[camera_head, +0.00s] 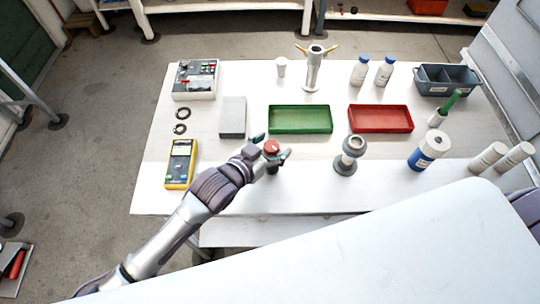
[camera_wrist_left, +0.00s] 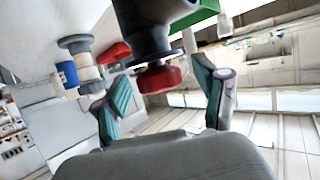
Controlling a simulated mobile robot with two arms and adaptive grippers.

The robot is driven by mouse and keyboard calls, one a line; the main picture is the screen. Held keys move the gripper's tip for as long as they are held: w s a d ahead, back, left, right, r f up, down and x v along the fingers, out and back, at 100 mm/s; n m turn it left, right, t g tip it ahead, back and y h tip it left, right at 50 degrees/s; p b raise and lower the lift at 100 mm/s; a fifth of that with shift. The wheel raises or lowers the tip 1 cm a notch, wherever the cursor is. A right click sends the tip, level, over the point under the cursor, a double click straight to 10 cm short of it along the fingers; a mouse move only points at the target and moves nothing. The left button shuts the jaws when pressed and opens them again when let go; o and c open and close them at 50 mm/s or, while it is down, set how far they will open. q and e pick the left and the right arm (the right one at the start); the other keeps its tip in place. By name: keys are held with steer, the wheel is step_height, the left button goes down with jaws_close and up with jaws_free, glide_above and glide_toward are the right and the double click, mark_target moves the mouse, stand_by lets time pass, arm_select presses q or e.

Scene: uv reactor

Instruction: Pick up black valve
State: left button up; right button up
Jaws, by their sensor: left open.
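The black valve (camera_head: 272,170) stands on the white table near its front edge, with a red knob (camera_head: 271,147) on top. In the left wrist view the black valve body (camera_wrist_left: 150,28) is at the top and its red knob (camera_wrist_left: 160,79) is near the middle. My left gripper (camera_head: 270,149) is open, with its green-padded fingers on either side of the knob. In the left wrist view a gap shows between the fingers and the knob. The gripper partly hides the valve in the head view. My right gripper is not in view.
A grey flanged part (camera_head: 347,157) stands to the right. A green tray (camera_head: 300,119) and a red tray (camera_head: 380,118) lie behind. A yellow multimeter (camera_head: 181,163) and a grey block (camera_head: 233,117) are to the left. A blue-labelled roll (camera_head: 428,150) stands farther right.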

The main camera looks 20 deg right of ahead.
arm_select(q)
steer(key=shift+a, duration=0.1)
jaws_close()
stand_by(0.3)
